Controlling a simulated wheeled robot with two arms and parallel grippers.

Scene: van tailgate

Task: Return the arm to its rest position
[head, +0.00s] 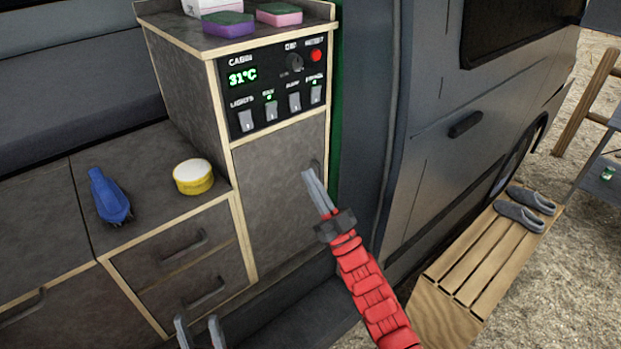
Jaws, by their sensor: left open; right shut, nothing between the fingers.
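My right arm (368,283), with a red cover, reaches in from the lower right. Its gripper (310,176) has two thin grey fingers close together with nothing between them. The fingertips are in front of the cabinet door (270,195), close to its dark handle (316,168); I cannot tell whether they touch it. My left gripper (199,326) shows only its two fingertips at the bottom edge, spread apart and empty, below the lower drawer. The rest of the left arm is out of view.
A control panel (270,75) reads 31°C above the door. Sponges (228,24) lie on top. A blue brush (109,196) and a yellow-sided round tin (193,177) sit on the lower counter. A slatted wooden step (470,262) with grey slippers (519,216) stands right.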

